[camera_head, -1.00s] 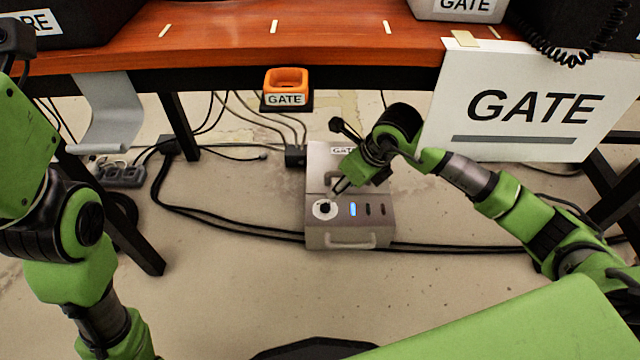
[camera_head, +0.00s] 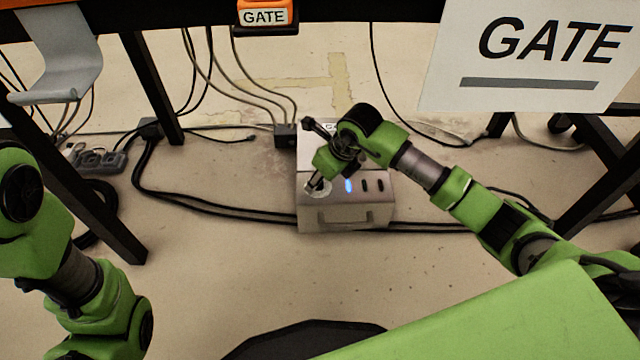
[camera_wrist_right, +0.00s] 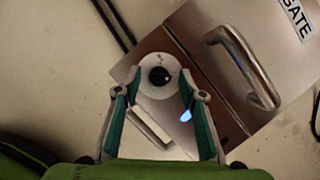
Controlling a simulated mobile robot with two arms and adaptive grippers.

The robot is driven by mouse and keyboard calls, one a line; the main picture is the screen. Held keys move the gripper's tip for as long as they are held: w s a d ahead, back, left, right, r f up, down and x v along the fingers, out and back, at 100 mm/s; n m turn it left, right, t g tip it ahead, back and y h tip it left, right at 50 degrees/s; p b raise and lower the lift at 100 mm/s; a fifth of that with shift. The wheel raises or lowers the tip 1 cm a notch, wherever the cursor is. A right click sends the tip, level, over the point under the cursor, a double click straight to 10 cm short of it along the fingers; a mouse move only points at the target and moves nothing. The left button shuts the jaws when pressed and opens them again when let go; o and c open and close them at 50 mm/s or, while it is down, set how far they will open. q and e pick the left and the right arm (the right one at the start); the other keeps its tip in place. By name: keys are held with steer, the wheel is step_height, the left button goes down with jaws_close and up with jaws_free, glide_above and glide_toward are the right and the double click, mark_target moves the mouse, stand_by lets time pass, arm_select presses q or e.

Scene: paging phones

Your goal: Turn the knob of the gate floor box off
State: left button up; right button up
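In the right wrist view the box (camera_wrist_right: 205,60) carries a GATE label. Its black knob (camera_wrist_right: 159,76) sits on a round white plate. My right gripper (camera_head: 313,186) is over the knob in the head view and largely covers it. In the right wrist view my right gripper (camera_wrist_right: 160,93) is open, its fingers on either side of the knob plate; contact cannot be told. My left gripper is out of view.
Black cables (camera_head: 215,210) run along the floor behind and beside the box. A power strip (camera_head: 98,160) lies at the left. Table legs (camera_head: 150,85) stand left and right. A GATE sign (camera_head: 535,55) hangs at the upper right. Floor in front is clear.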

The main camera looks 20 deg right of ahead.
steer(key=shift+f, duration=0.1)
jaws_close()
